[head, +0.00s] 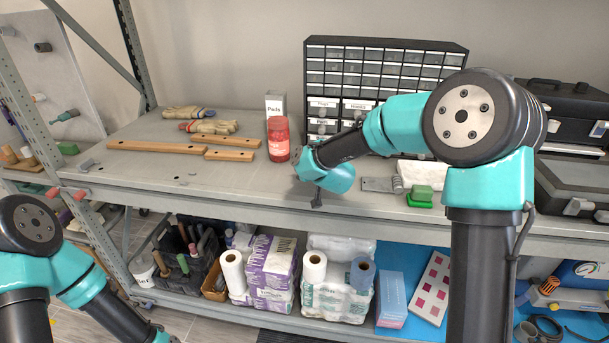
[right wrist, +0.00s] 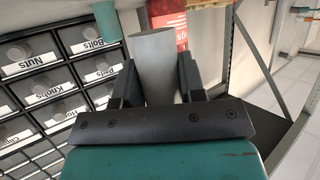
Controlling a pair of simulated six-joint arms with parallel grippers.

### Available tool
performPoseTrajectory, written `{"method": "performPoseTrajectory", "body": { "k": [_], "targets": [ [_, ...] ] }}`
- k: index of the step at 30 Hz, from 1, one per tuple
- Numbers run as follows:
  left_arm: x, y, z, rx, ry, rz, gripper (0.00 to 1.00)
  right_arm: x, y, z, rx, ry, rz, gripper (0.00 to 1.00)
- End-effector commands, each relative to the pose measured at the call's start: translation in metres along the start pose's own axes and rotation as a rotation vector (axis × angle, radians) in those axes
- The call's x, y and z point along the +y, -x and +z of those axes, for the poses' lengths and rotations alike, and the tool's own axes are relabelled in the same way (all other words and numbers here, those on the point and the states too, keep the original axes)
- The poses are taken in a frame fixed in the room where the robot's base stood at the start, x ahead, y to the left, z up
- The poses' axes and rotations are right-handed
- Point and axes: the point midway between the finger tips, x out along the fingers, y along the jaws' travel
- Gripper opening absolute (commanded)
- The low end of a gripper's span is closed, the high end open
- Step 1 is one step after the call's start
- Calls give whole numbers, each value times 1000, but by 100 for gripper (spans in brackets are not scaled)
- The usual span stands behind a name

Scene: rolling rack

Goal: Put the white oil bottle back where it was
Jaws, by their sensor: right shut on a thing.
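In the right wrist view my right gripper (right wrist: 155,85) is shut on a pale grey-white cylinder (right wrist: 155,62), which looks like the white oil bottle. It sits between the two dark fingers; its far end and contents cannot be told. In the head view my right gripper (head: 316,202) is at the front edge of the upper shelf (head: 235,180), mostly behind my wrist, and I cannot make out the bottle there. A red jar (head: 278,138) stands behind and left of it, also seen in the right wrist view (right wrist: 167,20). My left arm is at the lower left, its gripper out of frame.
A drawer cabinet (head: 375,65) stands at the back, a white box (head: 275,103) beside it. Wooden bars (head: 155,146) and gloves (head: 208,127) lie left. A green block (head: 421,194) and metal hinge (head: 381,185) lie right.

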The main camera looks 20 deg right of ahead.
Motion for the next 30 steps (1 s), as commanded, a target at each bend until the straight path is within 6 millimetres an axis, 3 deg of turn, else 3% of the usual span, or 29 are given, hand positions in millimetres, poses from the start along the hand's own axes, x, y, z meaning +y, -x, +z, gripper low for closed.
{"method": "performPoseTrajectory", "body": {
  "k": [5, 14, 27, 28, 30],
  "targets": [
    [0, 0, 0, 0, 0, 0, 43, 0, -1, 2, -1, 1, 0, 13],
    [0, 0, 0, 0, 0, 0, 43, 0, -13, 32, -2, 0, 1, 13],
    [0, 0, 0, 0, 0, 0, 43, 0, -14, 36, -1, 1, 0, 13],
    [0, 0, 0, 0, 0, 0, 43, 0, -14, 36, 0, 1, 0, 40],
    [0, 0, 0, 0, 0, 0, 43, 0, -14, 35, 0, 1, 0, 46]
  ]
}}
